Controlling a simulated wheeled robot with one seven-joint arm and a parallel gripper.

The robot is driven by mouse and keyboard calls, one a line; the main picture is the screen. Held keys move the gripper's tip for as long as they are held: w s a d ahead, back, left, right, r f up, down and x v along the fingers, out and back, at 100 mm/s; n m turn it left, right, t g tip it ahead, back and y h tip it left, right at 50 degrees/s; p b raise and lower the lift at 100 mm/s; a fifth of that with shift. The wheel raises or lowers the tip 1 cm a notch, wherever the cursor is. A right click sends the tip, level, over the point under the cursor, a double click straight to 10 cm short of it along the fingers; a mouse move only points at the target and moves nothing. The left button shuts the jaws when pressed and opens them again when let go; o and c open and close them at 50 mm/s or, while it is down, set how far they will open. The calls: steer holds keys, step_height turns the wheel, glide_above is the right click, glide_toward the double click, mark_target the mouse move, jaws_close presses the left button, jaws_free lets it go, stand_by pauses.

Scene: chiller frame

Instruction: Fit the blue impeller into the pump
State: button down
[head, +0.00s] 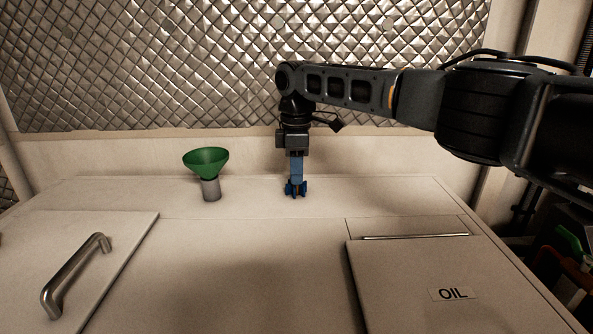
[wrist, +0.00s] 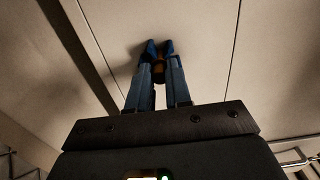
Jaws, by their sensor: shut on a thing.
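My gripper (head: 296,180) points straight down over the back middle of the pale cabinet top. It is shut on the blue impeller (head: 289,188), whose blue vanes show at both sides of the fingertips. In the wrist view the blue impeller (wrist: 151,47) shows beyond the fingertips of my gripper (wrist: 158,77), with a brownish-orange part between them. The impeller is at or just above the top; I cannot tell if it touches. No pump can be made out in either view.
A green funnel (head: 206,158) stands on a grey neck left of my gripper. A panel with a metal handle (head: 75,275) lies front left. A raised lid marked OIL (head: 452,294) is front right. A quilted metal wall (head: 180,65) rises behind. The middle front is clear.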

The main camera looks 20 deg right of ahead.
stand_by(0.4)
steer(key=shift+r, duration=5)
steer(key=s+a, duration=0.4)
steer(key=s, duration=0.8)
steer(key=s+a, duration=0.4)
steer(key=s, duration=0.9)
steer(key=s+a, duration=0.4)
steer(key=s, duration=0.9)
steer(key=shift+a, duration=0.15)
steer(key=shift+s, duration=0.15)
